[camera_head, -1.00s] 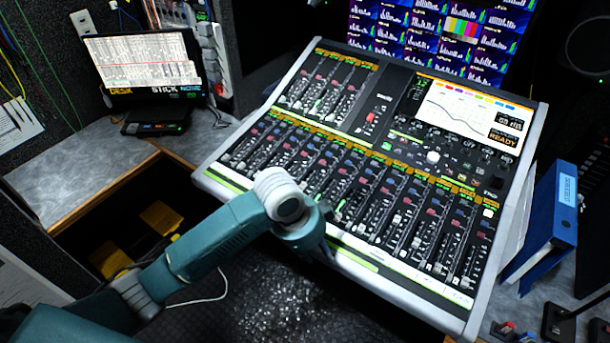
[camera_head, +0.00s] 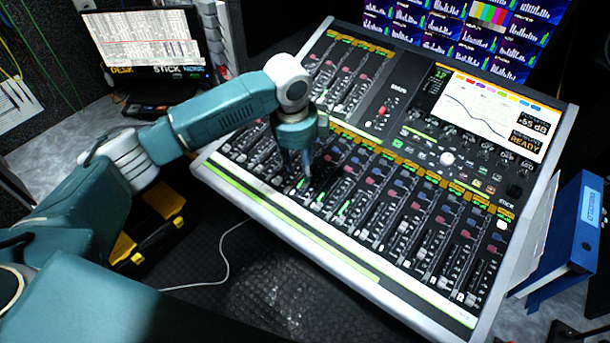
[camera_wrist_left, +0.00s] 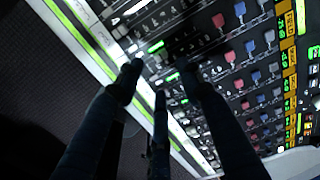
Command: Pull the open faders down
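The mixing console (camera_head: 330,262) fills the middle of the head view, with rows of channel strips and fader caps. Several faders near the lower left of the main bank have green lights, among them a green-lit fader (camera_head: 345,207). In the left wrist view, green-lit faders show close to my fingers, one bar (camera_wrist_left: 156,47) just beyond the tips. My left gripper (camera_head: 303,176) points down over the left-centre strips of the main bank. In the left wrist view its fingers (camera_wrist_left: 160,82) stand apart with nothing seen held. Contact with the panel cannot be told. My right gripper is out of view.
A blue binder (camera_head: 572,235) stands right of the console. A monitor (camera_head: 145,48) is at the back left, above a desk. A yellow-and-black case (camera_head: 150,220) lies below the desk. A white cable (camera_head: 222,270) runs over the dark floor.

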